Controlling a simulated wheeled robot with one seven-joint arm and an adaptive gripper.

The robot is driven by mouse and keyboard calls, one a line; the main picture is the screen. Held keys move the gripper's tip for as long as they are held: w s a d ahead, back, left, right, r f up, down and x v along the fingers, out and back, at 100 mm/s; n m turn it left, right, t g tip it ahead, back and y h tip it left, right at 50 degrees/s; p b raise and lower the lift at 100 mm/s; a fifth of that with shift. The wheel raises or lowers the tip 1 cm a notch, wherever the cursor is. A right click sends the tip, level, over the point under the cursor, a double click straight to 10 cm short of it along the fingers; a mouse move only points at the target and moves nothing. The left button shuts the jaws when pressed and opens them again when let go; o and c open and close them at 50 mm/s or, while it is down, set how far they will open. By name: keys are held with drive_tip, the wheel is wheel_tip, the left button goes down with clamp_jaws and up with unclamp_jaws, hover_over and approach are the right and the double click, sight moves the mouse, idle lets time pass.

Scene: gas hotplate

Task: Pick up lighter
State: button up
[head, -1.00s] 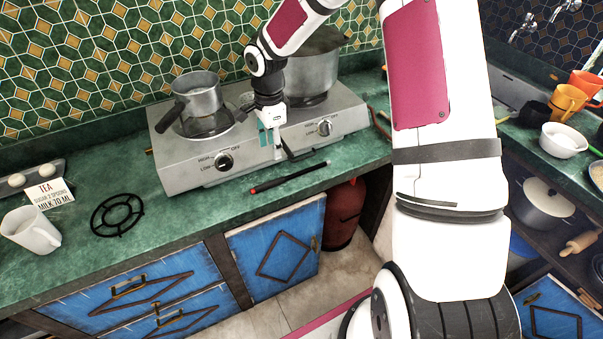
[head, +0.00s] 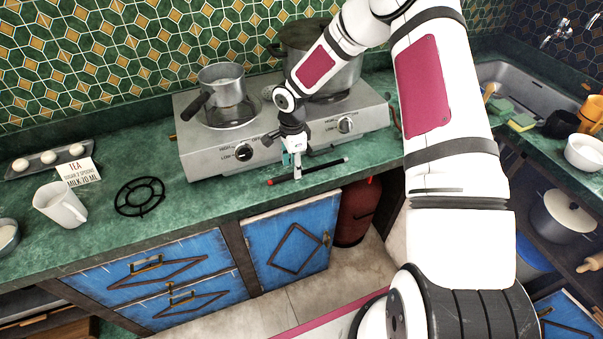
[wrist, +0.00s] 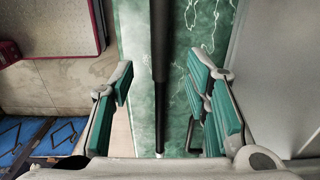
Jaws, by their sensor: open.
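The lighter is a long thin black stick (head: 328,165) with a red end, lying on the green counter in front of the gas hotplate (head: 218,158). In the wrist view the lighter (wrist: 159,50) runs lengthwise between my fingers, with a gap on both sides. My gripper (head: 293,170) points down over the lighter and hides part of it in the head view. Its teal-padded fingers (wrist: 160,82) are open and hold nothing. I cannot tell exactly how high the fingertips are above the counter.
The hotplate's front stands close behind the lighter, with a small pot (head: 222,92) and a large pot (head: 330,75) on it. The counter's front edge is close on the other side. A black burner grate (head: 139,197) and a white mug (head: 60,204) are to the left.

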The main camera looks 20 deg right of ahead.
drive_tip(key=shift+f, duration=1.5)
clamp_jaws()
drive_tip(key=shift+r, duration=0.1)
